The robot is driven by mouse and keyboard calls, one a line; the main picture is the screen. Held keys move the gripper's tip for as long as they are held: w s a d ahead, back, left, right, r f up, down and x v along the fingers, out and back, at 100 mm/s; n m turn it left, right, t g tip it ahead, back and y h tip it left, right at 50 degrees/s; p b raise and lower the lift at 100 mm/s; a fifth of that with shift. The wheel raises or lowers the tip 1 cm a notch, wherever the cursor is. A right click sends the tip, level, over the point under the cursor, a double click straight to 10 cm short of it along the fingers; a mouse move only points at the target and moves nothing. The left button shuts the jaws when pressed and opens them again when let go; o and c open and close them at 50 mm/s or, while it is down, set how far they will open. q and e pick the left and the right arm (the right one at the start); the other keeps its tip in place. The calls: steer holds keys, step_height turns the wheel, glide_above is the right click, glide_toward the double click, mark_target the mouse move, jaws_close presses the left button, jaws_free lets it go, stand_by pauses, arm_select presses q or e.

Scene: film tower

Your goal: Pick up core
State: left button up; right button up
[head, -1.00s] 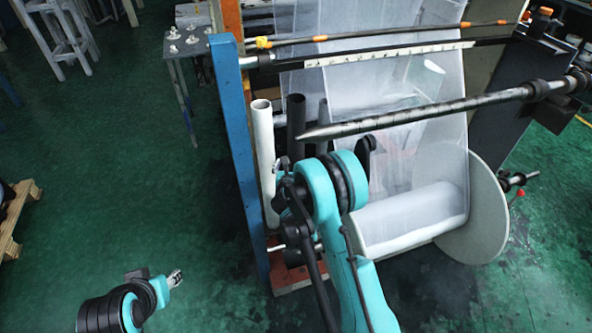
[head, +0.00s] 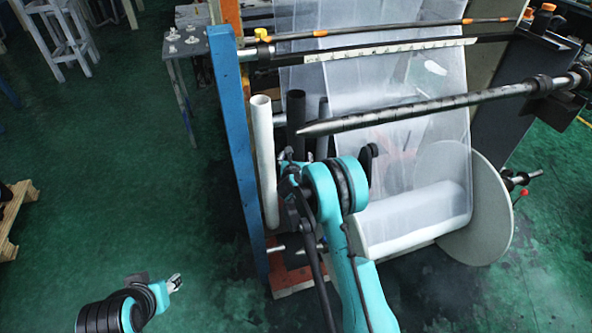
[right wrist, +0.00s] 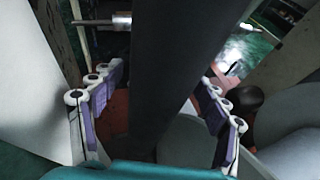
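A white core (head: 262,150) stands upright beside the blue post. A black core (head: 295,115) stands just right of it, and another dark core (head: 323,118) is partly hidden behind. My right gripper (head: 288,168) is at the cores in the head view, mostly covered by my own arm. In the right wrist view, its fingers (right wrist: 162,100) are open, one on each side of a dark core (right wrist: 185,60), with gaps showing. My left gripper (head: 174,283) hangs over empty floor at the lower left, empty; its finger opening is too small to judge.
A blue post (head: 235,130) stands left of the cores. A pointed shaft (head: 430,108) juts across, close above my right arm. Clear film (head: 400,100) runs down to a roll with a grey disc (head: 480,200). Floor on the left is open, with a small table (head: 180,52) behind.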

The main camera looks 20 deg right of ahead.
jaws_close()
steer(key=shift+r, duration=0.15)
